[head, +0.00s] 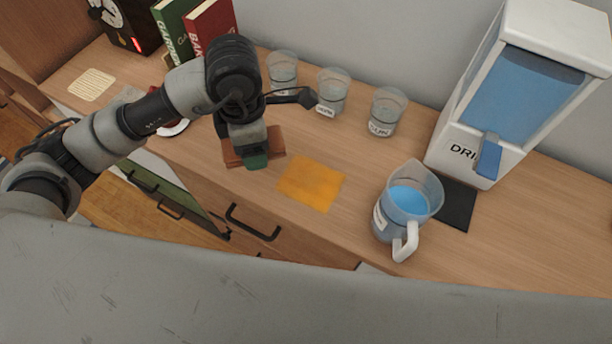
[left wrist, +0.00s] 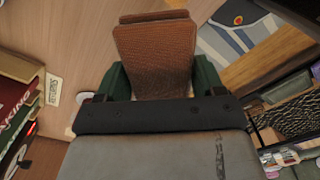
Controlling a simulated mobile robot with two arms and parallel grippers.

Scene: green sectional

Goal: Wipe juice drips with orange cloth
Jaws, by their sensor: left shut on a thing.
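A flat orange cloth (head: 312,183) lies on the wooden counter, left of the jug. My left gripper (head: 252,158) is over the counter's front part, just left of the cloth and apart from it. Its green fingers are shut on a reddish-brown textured pad (head: 274,141); the pad also shows between the fingers in the left wrist view (left wrist: 155,55). No juice drips can be made out on the counter. My right gripper is not in view.
A jug of blue liquid (head: 408,205) stands by a dark mat (head: 457,205) and a drink dispenser (head: 520,90). Three labelled glasses (head: 332,92) stand along the back. Books (head: 208,28) and a woven coaster (head: 92,85) are at left.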

